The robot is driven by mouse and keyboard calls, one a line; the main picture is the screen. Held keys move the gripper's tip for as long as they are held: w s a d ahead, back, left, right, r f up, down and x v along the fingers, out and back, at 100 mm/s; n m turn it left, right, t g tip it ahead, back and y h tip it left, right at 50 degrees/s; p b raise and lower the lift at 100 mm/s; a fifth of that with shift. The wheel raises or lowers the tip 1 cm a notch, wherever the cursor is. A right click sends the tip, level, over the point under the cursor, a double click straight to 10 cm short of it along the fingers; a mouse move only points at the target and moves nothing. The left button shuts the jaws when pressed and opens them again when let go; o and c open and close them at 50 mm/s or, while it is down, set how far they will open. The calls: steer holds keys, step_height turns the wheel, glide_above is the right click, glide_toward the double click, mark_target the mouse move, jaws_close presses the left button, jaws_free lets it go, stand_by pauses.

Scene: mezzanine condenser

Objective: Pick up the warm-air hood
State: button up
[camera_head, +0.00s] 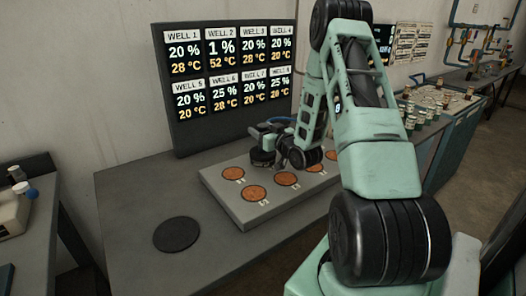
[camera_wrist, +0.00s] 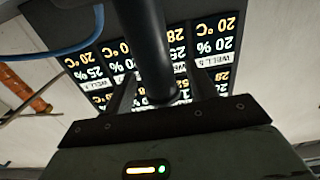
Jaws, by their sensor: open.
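The warm-air hood (camera_head: 262,158) is a dark, round, squat thing at the back of the raised grey well plate, partly hidden by my arm. My gripper (camera_head: 272,133) is at the hood, with its fingers small and dark in the head view. In the wrist view a thick dark post (camera_wrist: 148,40), seemingly the hood's handle, runs between the two fingers of my open gripper (camera_wrist: 157,92). Whether the fingers touch it I cannot tell. A blue hose (camera_wrist: 60,48) curves past at the upper left of the wrist view.
The grey well plate (camera_head: 222,197) bears several copper-coloured discs. A dark round pad (camera_head: 177,234) lies on the bare table (camera_head: 130,195) at front left. A display panel (camera_head: 226,85) stands behind, showing well 2 at 1 % and 52 °C. Jars (camera_head: 425,103) stand on the bench at right.

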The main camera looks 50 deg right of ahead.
jaws_close()
steer(key=shift+r, duration=0.1)
stand_by(0.3)
